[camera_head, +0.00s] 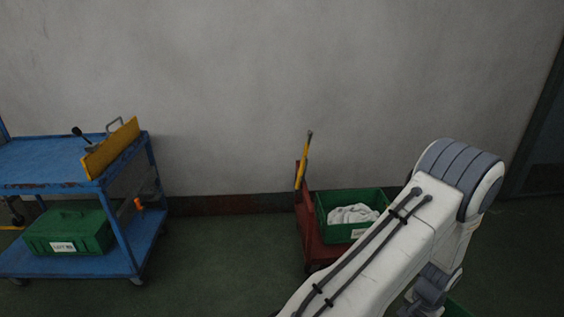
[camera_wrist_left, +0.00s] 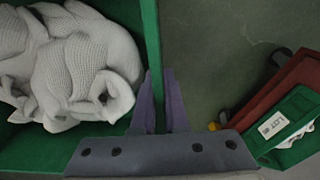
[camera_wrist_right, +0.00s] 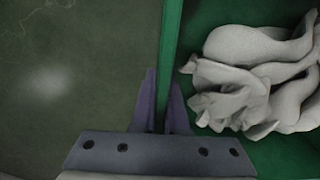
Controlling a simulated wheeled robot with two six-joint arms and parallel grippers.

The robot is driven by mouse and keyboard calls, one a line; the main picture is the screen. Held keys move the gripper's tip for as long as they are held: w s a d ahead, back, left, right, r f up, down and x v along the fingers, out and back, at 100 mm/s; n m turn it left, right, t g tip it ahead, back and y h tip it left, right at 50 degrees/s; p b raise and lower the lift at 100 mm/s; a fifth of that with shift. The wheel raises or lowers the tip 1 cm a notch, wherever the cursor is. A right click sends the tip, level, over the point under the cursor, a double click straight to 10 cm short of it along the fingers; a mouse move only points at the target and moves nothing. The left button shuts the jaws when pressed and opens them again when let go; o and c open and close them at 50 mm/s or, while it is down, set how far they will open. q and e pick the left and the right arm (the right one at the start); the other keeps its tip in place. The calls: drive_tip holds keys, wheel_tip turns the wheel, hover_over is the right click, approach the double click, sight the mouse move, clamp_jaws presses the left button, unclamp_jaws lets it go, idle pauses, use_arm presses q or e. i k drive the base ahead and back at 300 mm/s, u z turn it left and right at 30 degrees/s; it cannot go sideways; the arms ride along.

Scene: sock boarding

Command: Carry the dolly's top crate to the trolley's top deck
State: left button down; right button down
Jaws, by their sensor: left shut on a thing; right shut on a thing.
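My left gripper (camera_wrist_left: 156,100) is shut on the wall of a green crate (camera_wrist_left: 150,40) with white socks in it. My right gripper (camera_wrist_right: 163,100) is shut on a wall of a green crate (camera_wrist_right: 171,40), also with white socks inside. In the head view most of the held crate and both gripper tips are out of sight; a sliver of green (camera_head: 457,309) shows at the bottom edge. The red dolly (camera_head: 308,232) stands near the wall with another green crate (camera_head: 373,199) on it. The blue trolley (camera_head: 130,250) is at the left; its top deck (camera_head: 35,160) is largely bare.
A yellow panel (camera_head: 112,150) with a grey handle stands along the top deck's right side. A green lidded box (camera_head: 70,232) sits on the trolley's lower deck. Open floor (camera_head: 220,255) lies between trolley and dolly. The dolly has a yellow upright handle (camera_head: 302,165).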

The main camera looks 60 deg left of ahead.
sight(36, 159)
drive_tip(key=u, duration=0.25)
drive_tip(key=k, duration=0.45)
drive_tip(key=z, duration=1.15)
drive_tip(key=k, duration=0.7)
drive_tip(key=u, duration=1.5)
drive_tip(key=k, duration=0.3)
drive_tip(key=z, duration=0.05)
